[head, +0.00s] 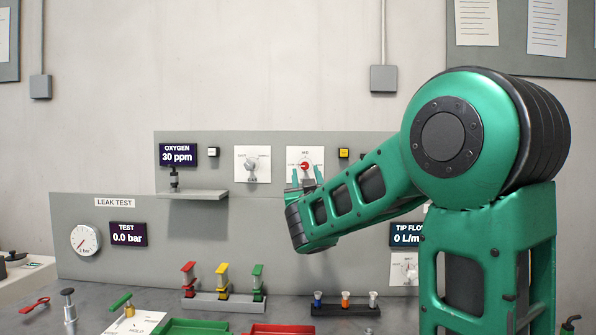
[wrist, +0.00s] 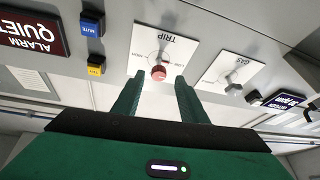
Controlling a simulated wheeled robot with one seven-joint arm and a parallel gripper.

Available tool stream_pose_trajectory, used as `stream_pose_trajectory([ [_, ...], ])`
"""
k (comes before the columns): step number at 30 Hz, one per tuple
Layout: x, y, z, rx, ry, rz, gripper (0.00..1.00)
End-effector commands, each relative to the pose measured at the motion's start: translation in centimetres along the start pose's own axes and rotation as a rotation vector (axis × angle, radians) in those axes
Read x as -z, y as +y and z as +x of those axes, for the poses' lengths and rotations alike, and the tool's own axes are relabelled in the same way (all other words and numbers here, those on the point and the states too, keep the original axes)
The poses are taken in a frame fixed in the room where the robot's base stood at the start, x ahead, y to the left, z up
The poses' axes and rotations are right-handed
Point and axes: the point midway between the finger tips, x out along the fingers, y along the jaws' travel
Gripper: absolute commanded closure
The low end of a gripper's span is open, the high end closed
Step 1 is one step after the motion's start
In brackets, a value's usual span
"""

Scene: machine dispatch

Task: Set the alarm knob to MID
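A red knob (head: 305,166) sits on a white plate on the grey back panel. In the wrist view the red knob (wrist: 158,73) shows on a plate marked TRIP, upside down, with small words around the dial. A red mark beside the knob seems to lie toward the picture's right, but its exact setting is too small to tell. My gripper (head: 307,176) is open and empty, just below the knob in the head view. In the wrist view my gripper (wrist: 157,84) has its two green fingers apart, one on each side of the knob; contact does not show.
A grey knob plate marked GAS (head: 252,164) stands left of the red one. A yellow button (wrist: 96,67), a blue MUTE button (wrist: 92,24) and the ALARM QUIET display (wrist: 32,32) are on the other side. A small shelf (head: 192,194) juts out at left.

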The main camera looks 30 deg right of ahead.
Motion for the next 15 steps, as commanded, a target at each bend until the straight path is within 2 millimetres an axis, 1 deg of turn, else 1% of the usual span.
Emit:
stream_pose_trajectory([
  [1, 0.0, 0.1, 1.0, -0.002, 0.001, 0.001, 0.61],
  [3, 0.0, 0.1, 2.2, -0.003, 0.000, 0.001, 0.61],
  [6, 0.0, 0.1, 3.6, -0.001, 0.000, 0.001, 0.61],
  [9, -0.1, 0.1, 4.7, -0.001, -0.001, 0.001, 0.61],
  [15, 0.0, 0.1, 5.7, -0.001, 0.000, 0.000, 0.61],
])
